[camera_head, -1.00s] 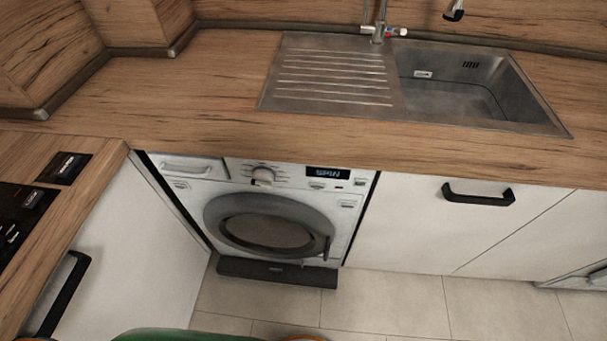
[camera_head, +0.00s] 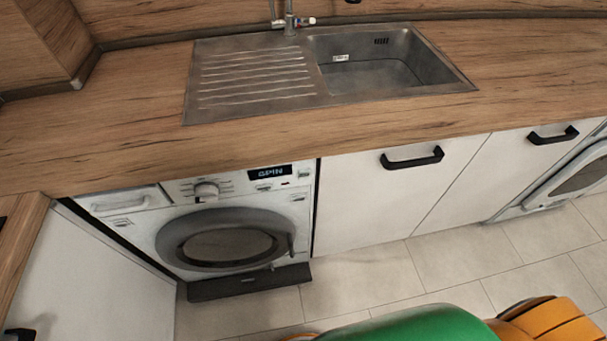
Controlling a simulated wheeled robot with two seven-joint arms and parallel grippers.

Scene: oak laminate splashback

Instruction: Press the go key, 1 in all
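A white washing machine (camera_head: 150,238) with a grey round door (camera_head: 222,240) stands under the counter at left centre. Its control panel has a round knob (camera_head: 206,191), a lit dark display (camera_head: 269,172) and small keys near the display. I cannot read the key labels, so I cannot tell which one is the go key. The door looks shut. Neither of my grippers is in view, and nothing touches the panel.
A wooden counter (camera_head: 130,140) with a steel sink (camera_head: 250,70) runs above. White cabinet fronts (camera_head: 350,205) with black handles (camera_head: 412,158) stand to the right, then another round-doored white appliance (camera_head: 560,185). Tiled floor (camera_head: 390,270) lies clear in front.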

